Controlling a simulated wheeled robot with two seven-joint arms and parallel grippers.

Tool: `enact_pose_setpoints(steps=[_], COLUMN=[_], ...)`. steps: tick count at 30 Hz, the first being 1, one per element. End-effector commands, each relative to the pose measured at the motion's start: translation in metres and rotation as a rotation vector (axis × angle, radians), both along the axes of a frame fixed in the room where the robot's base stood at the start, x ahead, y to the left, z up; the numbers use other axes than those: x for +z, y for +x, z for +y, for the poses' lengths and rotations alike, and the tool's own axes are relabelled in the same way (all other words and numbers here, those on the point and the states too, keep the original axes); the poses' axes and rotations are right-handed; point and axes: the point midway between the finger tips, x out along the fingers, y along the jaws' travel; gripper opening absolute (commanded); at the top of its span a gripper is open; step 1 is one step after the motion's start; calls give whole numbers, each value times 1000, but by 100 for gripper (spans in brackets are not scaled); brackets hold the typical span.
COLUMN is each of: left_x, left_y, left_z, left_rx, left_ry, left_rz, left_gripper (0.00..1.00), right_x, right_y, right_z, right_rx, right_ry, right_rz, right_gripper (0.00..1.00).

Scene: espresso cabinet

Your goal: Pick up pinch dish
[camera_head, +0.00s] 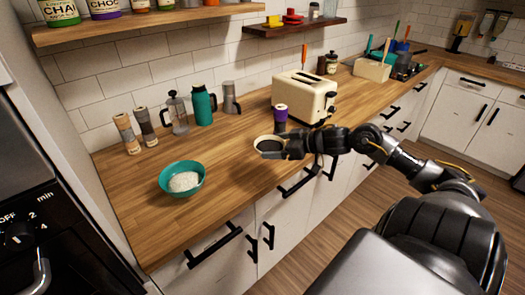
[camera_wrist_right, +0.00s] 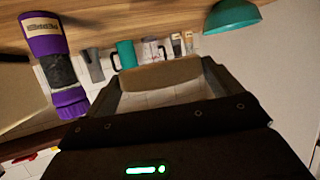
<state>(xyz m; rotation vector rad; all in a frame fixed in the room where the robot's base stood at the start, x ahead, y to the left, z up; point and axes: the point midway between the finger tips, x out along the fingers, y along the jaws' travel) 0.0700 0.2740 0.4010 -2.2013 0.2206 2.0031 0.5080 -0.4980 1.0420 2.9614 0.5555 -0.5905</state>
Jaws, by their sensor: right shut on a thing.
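The pinch dish (camera_head: 260,139) is a small round dish with a pale rim and a dark inside, near the counter's front edge. My right gripper (camera_head: 271,149) reaches it from the right and is shut on it. In the right wrist view, a tan piece that looks like the dish's side (camera_wrist_right: 160,73) sits between the dark fingers. I cannot tell whether the dish touches the counter or is just above it. My left gripper is not in view.
A teal bowl (camera_head: 168,177) with white contents stands left on the wooden counter (camera_head: 225,165). A purple-capped grinder (camera_head: 280,113) and cream toaster (camera_head: 297,96) stand just behind the dish. A teal flask (camera_head: 203,106), press (camera_head: 177,114) and mills (camera_head: 126,133) line the wall.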

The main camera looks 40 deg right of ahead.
Motion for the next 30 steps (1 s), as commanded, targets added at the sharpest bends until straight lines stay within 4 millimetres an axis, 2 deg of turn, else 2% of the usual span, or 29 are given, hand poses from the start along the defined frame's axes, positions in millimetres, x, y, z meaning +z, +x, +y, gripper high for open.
enact_pose_setpoints(steps=[3, 9, 17, 20, 23, 25, 30], left_x=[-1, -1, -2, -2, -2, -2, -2], left_y=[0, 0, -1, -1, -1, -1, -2], left_z=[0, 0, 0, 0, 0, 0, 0], left_rx=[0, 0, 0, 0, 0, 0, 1], left_ry=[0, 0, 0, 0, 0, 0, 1], left_rz=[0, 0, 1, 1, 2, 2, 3], left_gripper=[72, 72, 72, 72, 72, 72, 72], right_x=[7, 17, 21, 19, 10, 1, -15], right_y=[-17, -34, -41, -41, -39, -37, -36], right_z=[-7, -15, -17, -12, 10, 37, 125], right_rx=[0, 0, 0, 10, 45, 88, 248], right_ry=[0, 1, 0, 1, 3, 5, 3], right_rz=[0, -3, -3, -4, -6, -9, -14], right_gripper=[62, 62, 62, 62, 62, 62, 62])
